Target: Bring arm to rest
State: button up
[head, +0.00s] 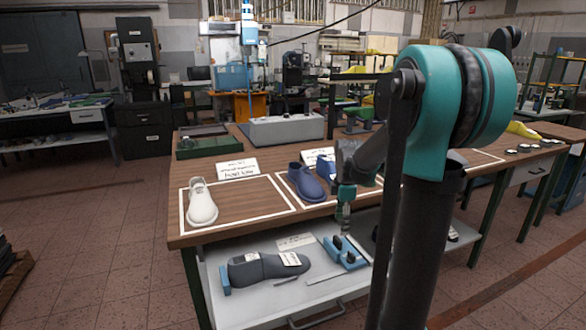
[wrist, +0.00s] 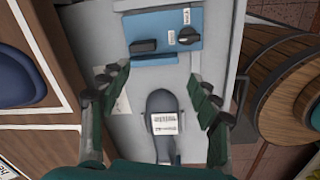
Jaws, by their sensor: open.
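My gripper (head: 344,222) hangs at the front edge of the workbench, over the pulled-out drawer, pointing down. In the wrist view my gripper (wrist: 157,80) has its two fingers wide apart with nothing held. A dark shoe last (head: 258,268) with a label lies in the drawer in the head view. A blue fixture with black parts (head: 345,252) is right of it; a blue fixture also shows in the wrist view (wrist: 165,50). My arm hides part of the drawer.
The wooden workbench (head: 235,193) has white-outlined areas. A white shoe-shaped last (head: 201,203) and a blue one (head: 305,183) stand on it, with label cards nearby. A grey box (head: 286,129) is at the back.

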jog(key=s+a+f+m+t, duration=0.1)
jog(key=s+f+m, duration=0.2)
jog(key=s+m, duration=0.3)
jog(key=s+a+f+m+t, duration=0.1)
jog(key=s+f+m, duration=0.2)
jog(key=s+m, duration=0.3)
jog(key=s+f+m+t, duration=0.1)
jog(key=s+f+m, duration=0.2)
jog(key=s+m, duration=0.2)
jog(key=shift+s+a+m, duration=0.2)
jog(key=shift+s, duration=0.65)
jog(key=shift+s+a+m, duration=0.2)
jog(key=shift+s, duration=0.65)
